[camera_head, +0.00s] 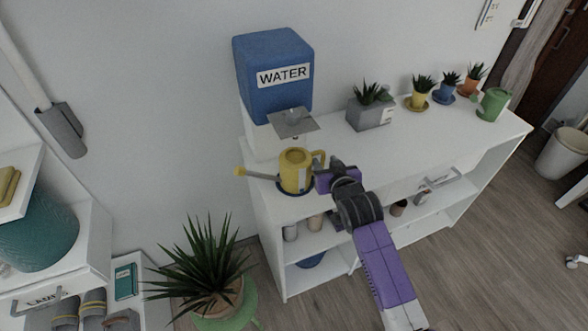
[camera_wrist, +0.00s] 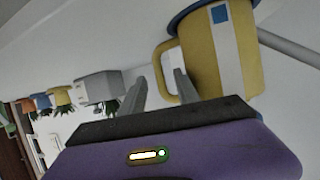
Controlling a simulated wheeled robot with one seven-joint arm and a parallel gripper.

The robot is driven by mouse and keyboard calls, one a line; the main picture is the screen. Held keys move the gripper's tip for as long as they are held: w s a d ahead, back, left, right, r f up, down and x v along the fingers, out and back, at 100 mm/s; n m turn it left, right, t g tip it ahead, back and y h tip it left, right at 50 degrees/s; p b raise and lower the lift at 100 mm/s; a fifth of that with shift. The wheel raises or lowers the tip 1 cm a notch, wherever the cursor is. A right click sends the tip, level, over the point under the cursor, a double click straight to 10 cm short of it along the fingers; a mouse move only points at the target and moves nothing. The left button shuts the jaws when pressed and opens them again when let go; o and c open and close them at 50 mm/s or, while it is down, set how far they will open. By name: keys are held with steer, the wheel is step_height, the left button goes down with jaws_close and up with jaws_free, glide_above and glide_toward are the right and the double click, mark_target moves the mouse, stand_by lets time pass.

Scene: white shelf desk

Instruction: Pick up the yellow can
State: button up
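The yellow can (camera_head: 296,172), a watering can with a spout to the left and a loop handle on the right, stands upright at the left end of the white shelf desk's top. In the wrist view the yellow can (camera_wrist: 225,60) is upside down and large, with a white stripe, a blue square and a blue edge. My gripper (camera_wrist: 159,77) is open, with its two fingers apart on either side of the can's handle. I cannot tell whether they touch it. In the head view my gripper (camera_head: 322,177) is at the can's right; its fingers are mostly hidden.
A blue water dispenser (camera_head: 275,78) stands behind the can. A grey planter (camera_head: 371,113), several small potted plants and a green watering can (camera_head: 492,104) stand farther right on the desk top (camera_head: 420,135). A large spiky plant (camera_head: 205,262) stands on the lower left.

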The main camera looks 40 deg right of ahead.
steer(key=shift+x, duration=1.4)
steer(key=shift+c, duration=0.5)
jaws_close()
